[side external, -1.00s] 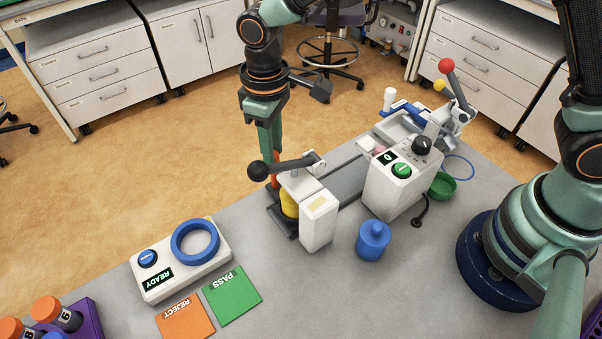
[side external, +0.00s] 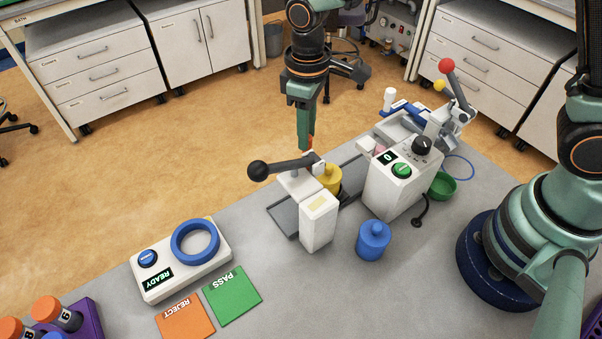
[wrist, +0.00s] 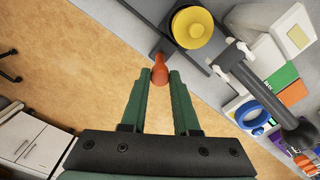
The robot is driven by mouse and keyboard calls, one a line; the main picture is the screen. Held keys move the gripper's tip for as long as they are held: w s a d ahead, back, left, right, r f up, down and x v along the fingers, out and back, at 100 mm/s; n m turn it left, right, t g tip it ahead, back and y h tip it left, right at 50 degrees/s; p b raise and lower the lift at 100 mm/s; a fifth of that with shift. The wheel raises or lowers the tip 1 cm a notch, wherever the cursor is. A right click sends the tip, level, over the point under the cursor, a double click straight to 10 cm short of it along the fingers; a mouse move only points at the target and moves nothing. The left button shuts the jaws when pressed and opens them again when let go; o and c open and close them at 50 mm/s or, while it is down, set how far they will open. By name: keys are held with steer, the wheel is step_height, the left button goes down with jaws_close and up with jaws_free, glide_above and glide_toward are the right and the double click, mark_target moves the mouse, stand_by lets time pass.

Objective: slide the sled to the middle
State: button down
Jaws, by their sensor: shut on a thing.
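The sled's orange-red knob (wrist: 160,72) sits between the fingertips of my gripper (wrist: 160,78) in the wrist view, and the jaws are shut on it. In the side view my gripper (side external: 307,147) points down just behind the white press arm. The sled carries a round yellow piece (wrist: 193,27), which also shows in the side view (side external: 331,181), partly behind the press. The grey track (side external: 284,217) runs under the press, with its near-left end bare. The sled's plate is mostly hidden in the side view.
The white press post (side external: 318,222) with a black-knobbed lever (side external: 285,167) stands beside the track. A white control box (side external: 392,190) with a green button stands to the right. A blue lidded jar (side external: 373,242) is in front. A READY box (side external: 180,262) sits at the left.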

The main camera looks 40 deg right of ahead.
steer(key=shift+w+d+r, duration=0.1)
steer(key=shift+d, duration=0.45)
steer(key=c, duration=0.7)
jaws_free()
steer(key=shift+o, duration=0.2)
step_height(320, 180, up, 12)
